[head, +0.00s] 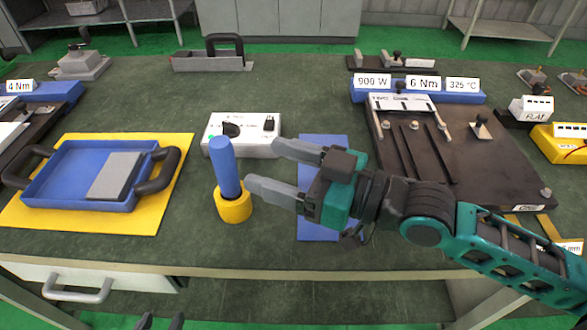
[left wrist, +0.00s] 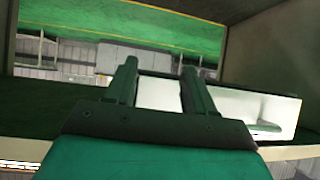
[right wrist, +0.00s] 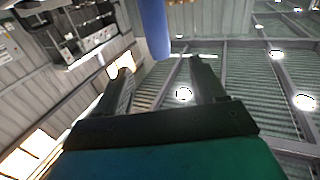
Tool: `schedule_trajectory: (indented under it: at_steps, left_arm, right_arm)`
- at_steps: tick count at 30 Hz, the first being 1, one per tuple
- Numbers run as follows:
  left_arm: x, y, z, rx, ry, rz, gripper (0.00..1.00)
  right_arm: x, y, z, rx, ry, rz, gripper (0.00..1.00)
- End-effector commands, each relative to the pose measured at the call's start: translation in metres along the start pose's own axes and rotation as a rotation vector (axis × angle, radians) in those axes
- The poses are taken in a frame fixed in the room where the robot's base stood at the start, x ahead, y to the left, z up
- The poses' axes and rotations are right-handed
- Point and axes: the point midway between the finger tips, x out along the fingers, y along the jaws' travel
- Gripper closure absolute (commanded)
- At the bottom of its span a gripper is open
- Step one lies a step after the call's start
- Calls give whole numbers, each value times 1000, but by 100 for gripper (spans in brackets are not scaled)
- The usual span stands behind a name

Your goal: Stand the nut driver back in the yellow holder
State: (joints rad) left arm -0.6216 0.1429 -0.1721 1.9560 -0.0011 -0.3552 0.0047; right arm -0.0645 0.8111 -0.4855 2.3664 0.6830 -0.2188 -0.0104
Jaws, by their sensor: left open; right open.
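The nut driver (head: 224,165) stands in the yellow holder (head: 235,208), its blue handle up and leaning slightly to the left in the head view. Its lower end is hidden inside the holder. My right gripper (head: 262,165) is open and empty just right of the handle, and no contact with it shows. The blue handle also shows at the top of the right wrist view (right wrist: 154,28), beyond the open fingers. My left gripper (head: 162,321) is open and empty, low in front of the table's front edge; only its fingertips show in the head view.
A blue tray (head: 75,202) with a grey block sits on a yellow mat at the left. A white control box (head: 242,148) stands behind the holder, and a blue mat (head: 318,228) lies under my right gripper. A dark plate fixture (head: 465,165) fills the right side.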

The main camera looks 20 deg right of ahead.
Motion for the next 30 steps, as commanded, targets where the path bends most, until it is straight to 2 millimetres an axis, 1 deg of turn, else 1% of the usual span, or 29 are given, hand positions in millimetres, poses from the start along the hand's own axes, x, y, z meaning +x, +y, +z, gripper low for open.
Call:
schedule_trajectory:
  at_steps: [1, 3, 7, 30]
  left_arm:
    - [1, 0, -1, 0, 4, 0, 46]
    - [1, 0, -3, 0, 7, 1, 46]
    - [1, 0, -5, 0, 11, 1, 46]
    - [1, -1, -4, 1, 7, -1, 46]
  right_arm:
    - [-7, 0, 2, 0, -4, 2, 30]
    - [-13, 0, 2, 1, -3, 2, 30]
    - [-20, 0, 0, 1, -1, 1, 30]
    - [-21, 0, 0, 1, 1, 0, 30]
